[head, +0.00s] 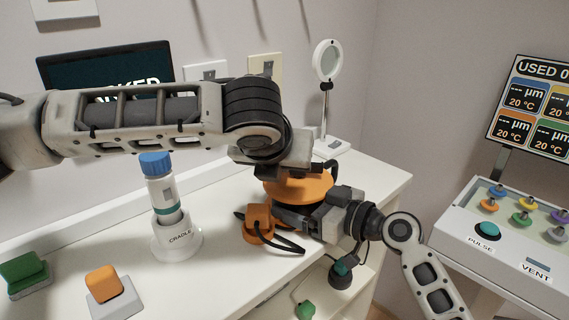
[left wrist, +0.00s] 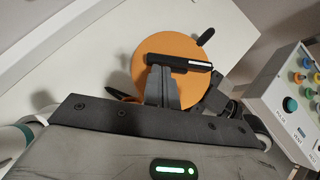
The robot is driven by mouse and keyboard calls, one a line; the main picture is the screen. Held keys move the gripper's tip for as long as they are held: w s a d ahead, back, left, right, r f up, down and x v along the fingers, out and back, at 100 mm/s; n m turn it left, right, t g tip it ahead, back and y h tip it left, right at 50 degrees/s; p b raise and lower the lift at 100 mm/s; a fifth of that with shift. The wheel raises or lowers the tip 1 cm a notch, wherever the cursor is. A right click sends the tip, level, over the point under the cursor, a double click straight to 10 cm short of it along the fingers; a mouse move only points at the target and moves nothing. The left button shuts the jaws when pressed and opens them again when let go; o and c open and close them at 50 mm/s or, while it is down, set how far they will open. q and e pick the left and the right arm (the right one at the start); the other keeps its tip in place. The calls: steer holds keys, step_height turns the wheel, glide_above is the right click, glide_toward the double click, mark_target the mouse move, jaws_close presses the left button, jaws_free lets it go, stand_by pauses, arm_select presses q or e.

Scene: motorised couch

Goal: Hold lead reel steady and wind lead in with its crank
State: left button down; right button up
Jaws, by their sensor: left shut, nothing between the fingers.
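The lead reel (head: 308,186) has an orange round top and stands near the right end of the white counter. In the left wrist view its orange disc (left wrist: 142,58) faces me, with a dark knob (left wrist: 205,37) at its upper right rim. My left gripper (left wrist: 178,75) is shut and empty over the disc; a dark bar lies across its tips. In the head view my left arm hides part of the reel. My right gripper (head: 283,213) is low against the reel's near side; its fingertips are hidden. An orange lead end (head: 258,223) with black lead lies in front of the reel.
A blue-capped bottle (head: 159,190) stands in a white cradle (head: 178,243). Green (head: 24,272) and orange (head: 104,285) blocks sit at front left. A ring lamp (head: 327,62) stands behind the reel. A control panel (head: 510,235) is at the right, beyond a gap.

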arm_select(q)
steer(key=shift+w+a+m+h, duration=0.3)
steer(key=shift+a+m+h, duration=0.1)
steer(key=shift+m+h, duration=0.4)
steer(key=shift+w+a+m+g, duration=0.3)
steer(key=shift+w+m, duration=0.1)
steer(key=shift+w, duration=0.2)
steer(key=shift+w+a+m+h, duration=0.1)
steer(key=shift+w+m+h, duration=0.2)
steer(key=shift+m+h, duration=0.3)
steer(key=shift+w, duration=0.5)
